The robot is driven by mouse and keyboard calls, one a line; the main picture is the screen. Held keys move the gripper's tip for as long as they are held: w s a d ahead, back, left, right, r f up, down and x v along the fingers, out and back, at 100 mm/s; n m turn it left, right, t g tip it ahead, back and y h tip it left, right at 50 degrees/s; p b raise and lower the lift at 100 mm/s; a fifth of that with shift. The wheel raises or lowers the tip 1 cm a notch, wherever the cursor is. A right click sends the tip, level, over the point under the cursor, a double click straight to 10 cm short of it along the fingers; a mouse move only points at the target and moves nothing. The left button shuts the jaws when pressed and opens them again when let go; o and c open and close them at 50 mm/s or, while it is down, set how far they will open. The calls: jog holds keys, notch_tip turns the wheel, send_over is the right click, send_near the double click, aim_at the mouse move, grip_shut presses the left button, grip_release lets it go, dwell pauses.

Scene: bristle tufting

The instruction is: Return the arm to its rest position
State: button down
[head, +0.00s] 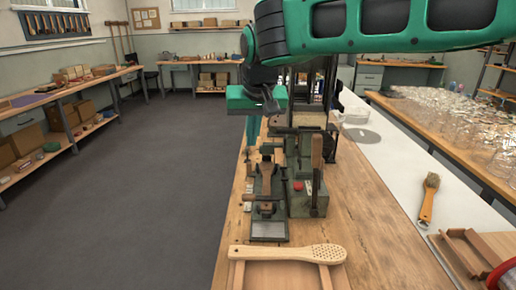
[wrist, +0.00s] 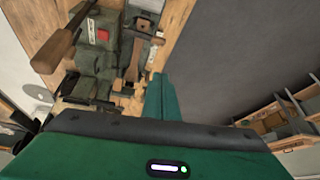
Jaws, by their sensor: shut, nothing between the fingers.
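My gripper (head: 251,128) hangs from my green arm at the upper middle of the head view, above the left edge of the wooden workbench (head: 225,258). Its green fingers point down and are shut with nothing between them. In the wrist view the shut fingers (wrist: 158,95) stick up from the green gripper body, beside the machine. The tufting machine (head: 305,200) stands on the bench just right of and nearer than the gripper, with a wooden lever and a red button. My arm hides part of what is behind it.
A perforated wooden brush back (head: 290,253) rests on a wooden stand at the bench front. A finished brush (head: 429,195) lies on the white surface at right, near a wooden tray (head: 462,258). Clear containers (head: 450,115) crowd the far right bench. The grey floor (head: 160,170) at left is open.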

jog(key=shift+s+a+r, duration=0.2)
jog(key=shift+a+r, duration=0.05)
jog(key=shift+r, duration=0.2)
jog(key=s+d+f+m+g+h, duration=0.1)
jog(key=s+d+f, duration=0.15)
jog(key=d, duration=0.85)
jog(key=s+d+f+m+g+h, duration=0.1)
jog(key=s+d+f+m, duration=0.15)
jog(key=d, duration=0.85)
jog(key=s+d+f+m+h, duration=0.1)
jog(key=s+d, duration=0.3)
jog(key=d, duration=0.7)
jog(key=s+d+f+m+g, duration=0.1)
jog(key=s+d+f, duration=0.2)
jog(key=s, duration=0.5)
jog(key=s+d+f+m+g+y, duration=0.1)
jog(key=s+d+f, duration=0.3)
jog(key=s, duration=0.4)
jog(key=s+d+f+m+g, duration=0.1)
jog(key=s+d+f+m, duration=0.1)
jog(key=s+d, duration=0.3)
jog(key=s+f, duration=0.1)
jog(key=s, duration=0.2)
jog(key=shift+d+f+y, duration=0.15)
jog(key=shift+d+y, duration=0.15)
jog(key=shift+y, duration=0.1)
